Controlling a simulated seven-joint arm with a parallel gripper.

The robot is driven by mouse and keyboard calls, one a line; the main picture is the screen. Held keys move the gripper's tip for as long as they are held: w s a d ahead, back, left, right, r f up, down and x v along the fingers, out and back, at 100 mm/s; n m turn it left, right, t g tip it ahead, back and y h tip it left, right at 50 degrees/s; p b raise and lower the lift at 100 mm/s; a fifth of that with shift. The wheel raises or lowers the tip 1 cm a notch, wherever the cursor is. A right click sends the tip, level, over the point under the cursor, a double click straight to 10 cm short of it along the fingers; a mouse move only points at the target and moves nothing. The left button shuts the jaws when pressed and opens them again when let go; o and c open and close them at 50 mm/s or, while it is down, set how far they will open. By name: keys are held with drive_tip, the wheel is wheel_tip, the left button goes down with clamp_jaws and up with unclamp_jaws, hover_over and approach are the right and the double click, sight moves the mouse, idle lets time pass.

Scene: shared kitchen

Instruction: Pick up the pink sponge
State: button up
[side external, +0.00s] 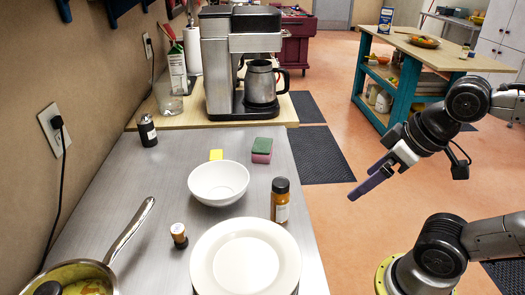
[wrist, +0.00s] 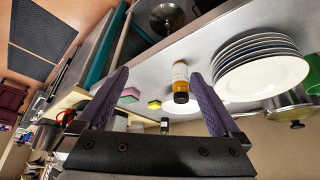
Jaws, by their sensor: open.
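The pink sponge (side external: 261,156) has a green top and lies on the metal counter, right of a white bowl and near the counter's right edge. In the wrist view the pink sponge (wrist: 130,95) appears small, just right of the left finger. My gripper (side external: 370,182) is over the floor to the right of the counter, well apart from the sponge. In the wrist view my gripper (wrist: 160,95) has its two purple fingers spread wide, with nothing held between them.
A white bowl (side external: 218,188), a yellow sponge (side external: 216,155), an orange-brown bottle (side external: 280,205), a small jar (side external: 179,236) and stacked plates (side external: 245,258) stand around the sponge. A coffee maker (side external: 232,60) is behind it. Clear counter lies left of the bowl.

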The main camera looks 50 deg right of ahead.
drive_tip(key=w+r+n, duration=0.6)
drive_tip(key=r+n, duration=0.4)
drive_tip(key=n, duration=0.3)
drive_tip(key=w+d+r+n+g, duration=0.2)
drive_tip(key=w+r+n, duration=0.3)
drive_tip(key=w, duration=0.4)
drive_tip(key=n+g, duration=0.4)
drive_tip(key=n, duration=0.2)
hover_over(263, 145)
wheel_tip(263, 145, down, 14)
drive_tip(key=f, duration=0.8)
drive_tip(key=shift+w+d+f, duration=0.1)
drive_tip(key=shift+d, duration=0.15)
drive_tip(key=shift+a+f, duration=0.2)
drive_tip(key=shift+f, duration=3)
drive_tip(key=c, duration=1.3)
